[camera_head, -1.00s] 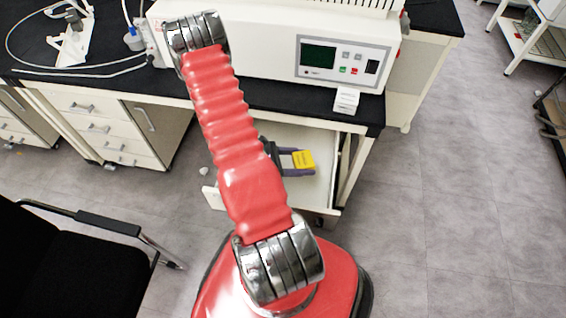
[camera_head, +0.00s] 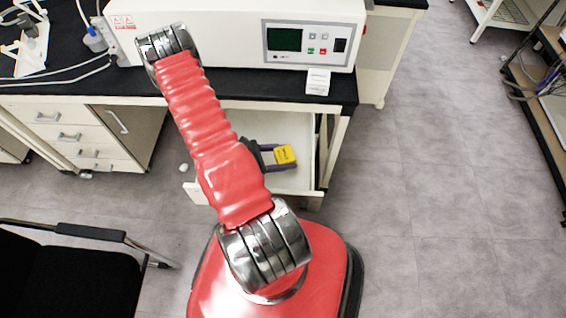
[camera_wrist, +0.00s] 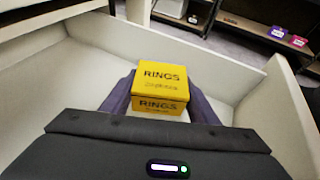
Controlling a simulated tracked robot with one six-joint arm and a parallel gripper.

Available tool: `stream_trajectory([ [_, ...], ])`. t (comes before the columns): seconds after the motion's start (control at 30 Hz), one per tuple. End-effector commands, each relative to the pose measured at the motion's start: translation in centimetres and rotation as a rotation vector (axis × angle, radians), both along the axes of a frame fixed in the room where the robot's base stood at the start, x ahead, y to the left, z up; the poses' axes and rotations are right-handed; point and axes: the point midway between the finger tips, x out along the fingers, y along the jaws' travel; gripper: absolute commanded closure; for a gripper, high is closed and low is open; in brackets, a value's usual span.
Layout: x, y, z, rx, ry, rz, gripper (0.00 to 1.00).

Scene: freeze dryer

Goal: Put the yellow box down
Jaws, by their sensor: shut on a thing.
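The yellow box (camera_wrist: 162,78), with "RINGS" printed on its top and front, is between the purple fingers of my gripper (camera_wrist: 160,96) in the wrist view. In the head view the yellow box (camera_head: 285,154) and my gripper (camera_head: 279,156) show over the open white drawer (camera_head: 309,148). The drawer's walls (camera_wrist: 230,58) rise around the box in the wrist view. My gripper is shut on the box. I cannot tell whether the box touches the drawer floor. My arm hides part of the drawer in the head view.
The drawer is under a black-topped bench (camera_head: 240,89) carrying a white machine with a control panel (camera_head: 305,42). A black chair (camera_head: 70,260) stands at the lower left.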

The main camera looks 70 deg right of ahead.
Motion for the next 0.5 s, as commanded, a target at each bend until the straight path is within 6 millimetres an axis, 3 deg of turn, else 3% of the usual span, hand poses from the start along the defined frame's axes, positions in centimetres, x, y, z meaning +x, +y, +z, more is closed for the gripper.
stream_trajectory([
  [0.5, 0.06, -0.03, -1.03, 0.0, 0.0, 0.001, 0.68],
])
